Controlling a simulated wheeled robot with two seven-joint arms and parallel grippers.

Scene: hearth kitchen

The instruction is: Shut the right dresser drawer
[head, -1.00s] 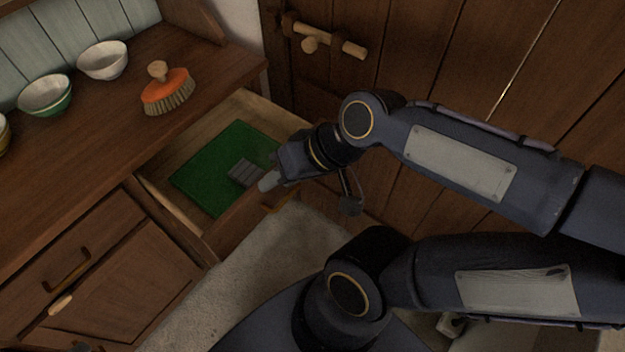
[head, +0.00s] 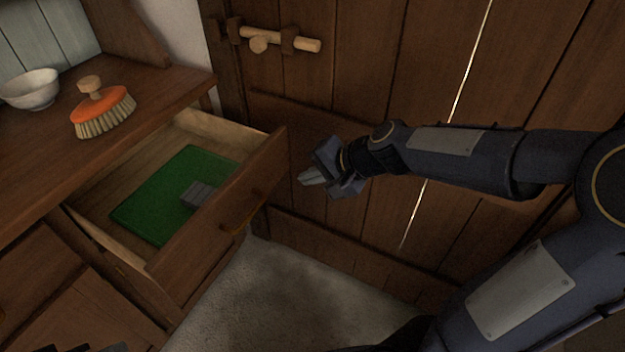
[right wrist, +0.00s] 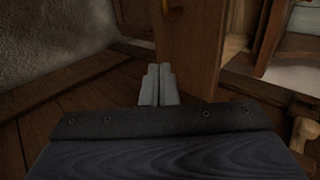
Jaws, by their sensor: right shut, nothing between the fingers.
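The right dresser drawer (head: 222,221) is pulled well open, with its front panel facing right and a curved handle (head: 243,213) on it. A green flat sheet (head: 150,208) and a small grey block (head: 197,194) lie inside. My right gripper (head: 303,180) is shut and empty, just right of the drawer front and apart from it. In the right wrist view its shut fingers (right wrist: 158,86) point toward the drawer front's wooden edge (right wrist: 187,65). At the bottom left of the head view, cut-off dark and grey tips (head: 90,348) may be my left gripper; their state is unclear.
The dresser top (head: 45,160) holds an orange brush (head: 103,108) and a white bowl (head: 30,88). A plank door (head: 350,90) with a wooden latch (head: 275,39) stands behind my right arm. Grey floor (head: 270,300) is clear in front of the drawer.

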